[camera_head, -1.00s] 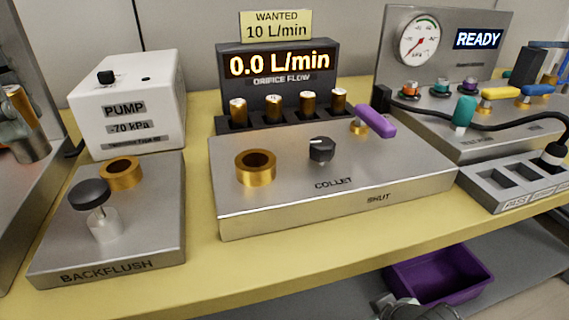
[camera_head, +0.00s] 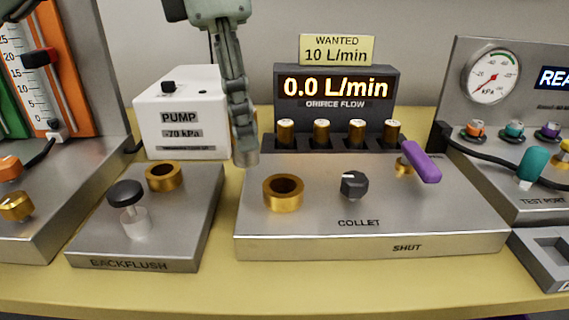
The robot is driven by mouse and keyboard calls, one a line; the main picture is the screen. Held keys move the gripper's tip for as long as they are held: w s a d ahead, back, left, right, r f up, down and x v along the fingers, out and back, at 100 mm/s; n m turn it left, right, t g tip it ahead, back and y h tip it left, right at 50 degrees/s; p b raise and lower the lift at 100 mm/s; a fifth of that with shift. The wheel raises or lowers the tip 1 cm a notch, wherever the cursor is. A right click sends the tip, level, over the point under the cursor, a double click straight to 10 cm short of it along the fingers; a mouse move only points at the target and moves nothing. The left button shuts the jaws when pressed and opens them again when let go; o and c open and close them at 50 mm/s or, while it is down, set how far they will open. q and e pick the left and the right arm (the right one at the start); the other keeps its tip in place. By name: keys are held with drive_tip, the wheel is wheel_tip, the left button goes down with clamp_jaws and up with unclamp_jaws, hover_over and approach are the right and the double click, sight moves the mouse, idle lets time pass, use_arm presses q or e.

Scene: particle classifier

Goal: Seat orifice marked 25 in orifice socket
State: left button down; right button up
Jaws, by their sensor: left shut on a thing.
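My left gripper (camera_head: 245,152) hangs down from the top, above and behind the left end of the COLLET block (camera_head: 330,240). The brass ring socket (camera_head: 283,191) on the COLLET block is open and empty, in front and to the right of the gripper. Several brass orifices with pale tops (camera_head: 321,133) stand in the dark rack behind it; their numbers cannot be read. My right gripper is out of view.
A black knob (camera_head: 354,185) and a purple lever (camera_head: 421,162) stand right of the socket. The BACKFLUSH block (camera_head: 190,235), with a black plunger (camera_head: 126,194) and brass ring (camera_head: 163,177), is left. The PUMP box (camera_head: 182,120) stands behind. The display (camera_head: 337,88) reads 0.0 L/min.

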use_arm(q)
drive_tip(key=d+f, duration=0.1)
drive_tip(key=f, duration=0.1)
drive_tip(key=w+d+f, duration=0.1)
drive_tip(key=d+f, duration=0.2)
drive_tip(key=f, duration=0.2)
drive_tip(key=shift+w+d, duration=0.2)
drive_tip(key=shift+w, duration=0.1)
drive_tip(key=shift+r, duration=0.1)
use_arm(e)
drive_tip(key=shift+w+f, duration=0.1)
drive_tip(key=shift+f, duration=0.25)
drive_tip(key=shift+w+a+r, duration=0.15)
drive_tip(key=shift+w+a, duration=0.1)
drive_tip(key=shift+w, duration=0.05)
use_arm(q)
drive_tip(key=c, duration=1.2)
unclamp_jaws()
